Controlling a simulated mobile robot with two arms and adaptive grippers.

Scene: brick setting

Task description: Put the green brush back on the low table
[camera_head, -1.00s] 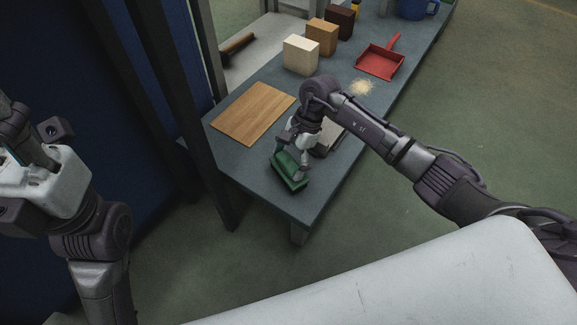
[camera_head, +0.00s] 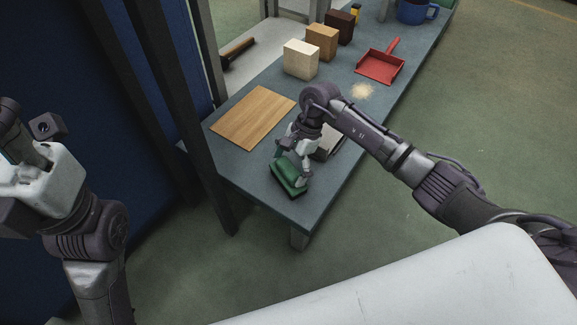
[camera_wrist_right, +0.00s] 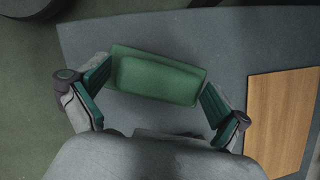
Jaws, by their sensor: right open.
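The green brush (camera_head: 287,178) rests on the near end of the low blue-grey table (camera_head: 299,212). My right gripper (camera_head: 291,169) is over it, pointing down. In the right wrist view the brush (camera_wrist_right: 158,77) lies between the two teal-padded fingers of my right gripper (camera_wrist_right: 157,98). The fingers are spread, one near each end of the brush; whether either pad touches it is hard to tell. My left gripper (camera_head: 32,158) is at the left edge of the head view, away from the table, with its fingers not clear.
A wooden board (camera_head: 254,117) lies beside the brush. A dark post (camera_head: 180,100) rises at left.

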